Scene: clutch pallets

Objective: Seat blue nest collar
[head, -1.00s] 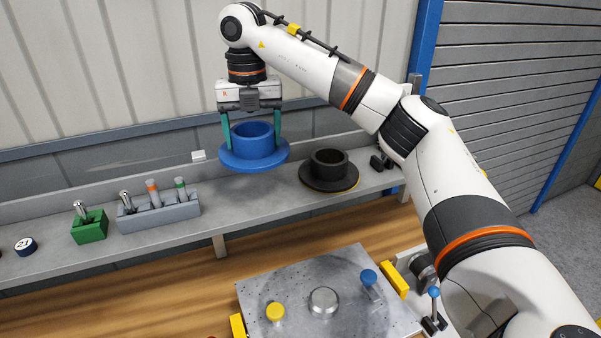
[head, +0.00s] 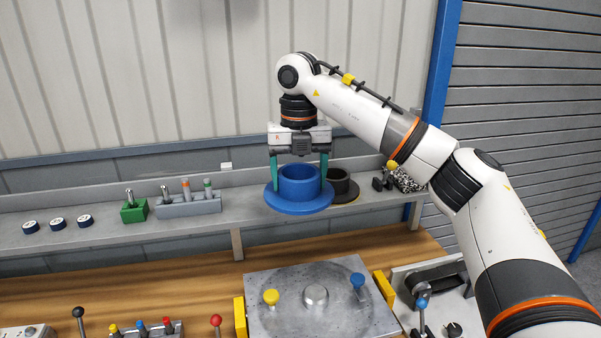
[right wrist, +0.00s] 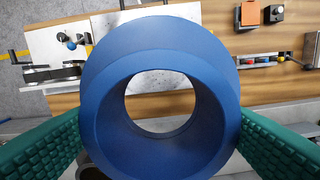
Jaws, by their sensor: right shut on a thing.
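The blue nest collar (head: 299,201), a wide flange with a raised hollow ring, hangs level in the air in front of the shelf. My right gripper (head: 299,176) is shut on it, with its green fingers on both sides of the ring. In the right wrist view the collar (right wrist: 160,60) fills the middle between the two green fingers, and the plate shows through its hole. My left gripper is not in view.
A black collar (head: 343,186) sits on the shelf (head: 110,232), partly hidden behind the blue one. A green block (head: 134,211) and a grey holder (head: 188,206) stand left. Yellow blocks (head: 240,317) flank the plate; levers (head: 420,303) stand right.

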